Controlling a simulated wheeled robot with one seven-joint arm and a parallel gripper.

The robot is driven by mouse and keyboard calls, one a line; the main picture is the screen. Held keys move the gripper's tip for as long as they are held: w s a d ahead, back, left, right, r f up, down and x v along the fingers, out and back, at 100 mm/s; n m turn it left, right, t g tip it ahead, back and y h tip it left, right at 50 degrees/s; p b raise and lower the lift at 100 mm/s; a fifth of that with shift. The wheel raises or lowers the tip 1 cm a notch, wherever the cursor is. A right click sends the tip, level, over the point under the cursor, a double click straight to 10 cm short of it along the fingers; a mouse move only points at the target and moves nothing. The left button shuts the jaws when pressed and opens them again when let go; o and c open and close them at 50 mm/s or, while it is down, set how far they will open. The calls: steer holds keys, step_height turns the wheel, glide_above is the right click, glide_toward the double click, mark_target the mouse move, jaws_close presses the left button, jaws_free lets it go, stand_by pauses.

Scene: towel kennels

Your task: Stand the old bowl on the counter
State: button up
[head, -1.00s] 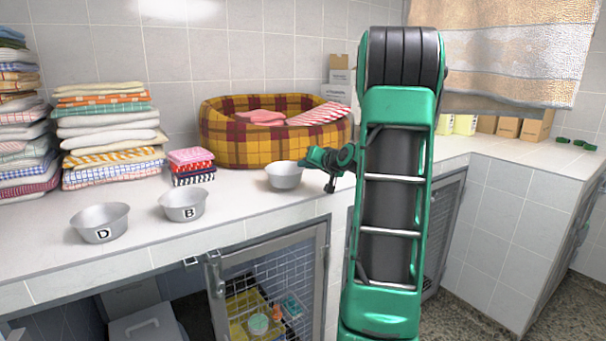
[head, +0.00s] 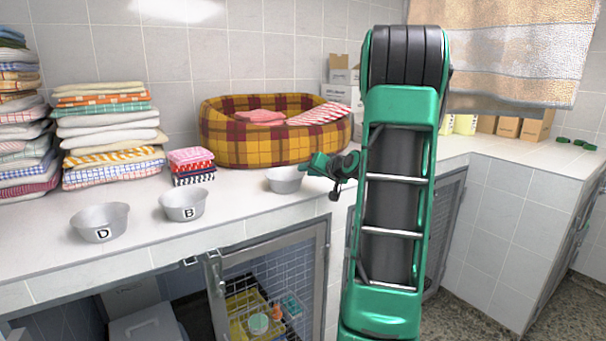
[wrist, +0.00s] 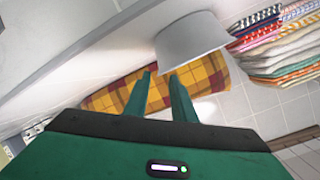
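A plain grey metal bowl (head: 285,180) stands upright on the white counter (head: 240,208), in front of the plaid bed; no letter shows on it. My gripper (head: 306,171) is just right of this bowl, at its rim. In the wrist view the bowl (wrist: 190,42) is just beyond the fingertips, and my gripper (wrist: 160,78) has its fingers apart with a gap between them. Two similar bowls stand further left, one marked B (head: 184,205) and one marked D (head: 100,223). I cannot tell from the pictures which one is called old.
A plaid pet bed (head: 225,140) stands behind the bowl. Tall towel stacks (head: 108,135) and a small cloth pile (head: 192,167) are at the left. An open mesh kennel door (head: 268,265) hangs below the counter edge. Small boxes (head: 508,127) stand at the back right.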

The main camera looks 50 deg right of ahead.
steer(key=v, duration=1)
steer(key=s+a+f+n+g+y, duration=0.1)
steer(key=s+a+f+n+g, duration=0.2)
steer(key=a, duration=0.5)
steer(key=s+a+f+g+y, duration=0.1)
steer(key=a+f+g+y, duration=0.15)
steer(key=a+f, duration=0.4)
steer(key=s+a+f+g, duration=0.1)
steer(key=s+a+g, duration=0.3)
steer(key=s+a, duration=0.3)
steer(key=s+a+f+g, duration=0.2)
steer(key=s+a+g, duration=0.2)
steer(key=s+a, duration=0.4)
steer(key=s, duration=0.6)
steer(key=shift+f+n, duration=0.3)
steer(key=shift+f, duration=0.05)
steer(key=shift+a, duration=0.1)
steer(key=shift+w+f, duration=0.25)
steer(key=shift+w, duration=0.4)
